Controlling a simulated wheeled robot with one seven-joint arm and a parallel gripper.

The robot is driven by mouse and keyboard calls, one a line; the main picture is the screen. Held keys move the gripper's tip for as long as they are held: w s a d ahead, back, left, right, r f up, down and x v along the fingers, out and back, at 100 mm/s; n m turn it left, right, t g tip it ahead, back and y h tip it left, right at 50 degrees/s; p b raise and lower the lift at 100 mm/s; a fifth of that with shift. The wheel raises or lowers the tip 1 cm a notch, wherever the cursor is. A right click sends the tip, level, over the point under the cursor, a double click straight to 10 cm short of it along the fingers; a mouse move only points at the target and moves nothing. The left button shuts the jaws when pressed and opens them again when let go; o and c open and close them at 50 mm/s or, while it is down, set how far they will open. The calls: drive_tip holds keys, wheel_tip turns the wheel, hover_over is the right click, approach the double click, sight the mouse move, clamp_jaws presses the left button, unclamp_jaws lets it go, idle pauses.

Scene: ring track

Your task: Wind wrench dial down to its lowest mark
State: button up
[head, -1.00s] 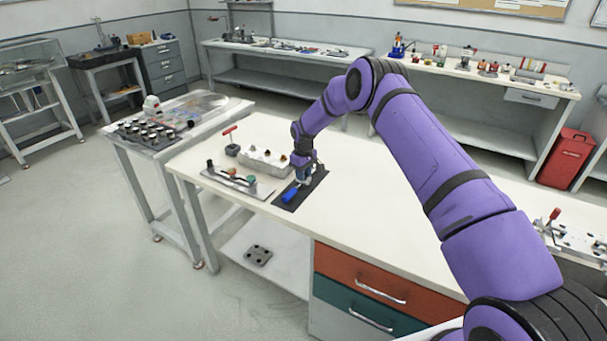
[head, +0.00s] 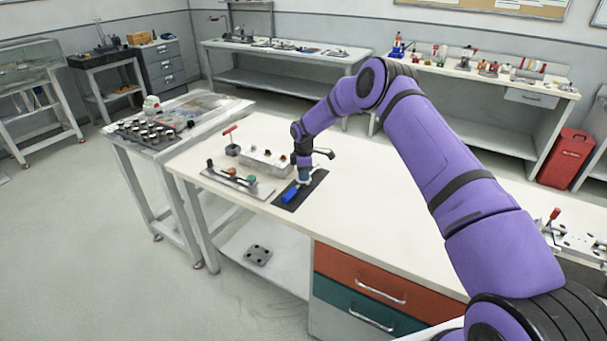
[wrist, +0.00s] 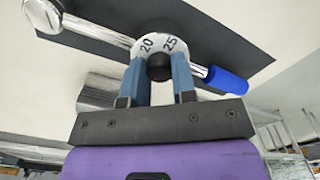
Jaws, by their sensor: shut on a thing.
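The wrench lies on a dark mat (head: 309,188) on the white workbench. In the wrist view it has a chrome shaft (wrist: 103,31) with a round head at the upper left and a blue handle (wrist: 226,82) at the right. Its blue handle also shows in the head view (head: 290,194). The white dial (wrist: 163,40) shows the marks 20 and 25 facing the camera. My gripper (wrist: 158,68) is shut on the dial, its two blue fingers one on each side. The dial's far side and any pointer are hidden.
Left of the mat is a metal plate (head: 238,183) with several small knobbed tools. Behind it stand a grey block (head: 265,162) and a red-handled tool (head: 231,141). The bench is clear to the right of the mat.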

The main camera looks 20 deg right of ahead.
drive_tip(key=shift+n, duration=0.7)
drive_tip(key=o, duration=0.9)
wheel_tip(320, 180, up, 11)
drive_tip(key=shift+f, duration=0.1)
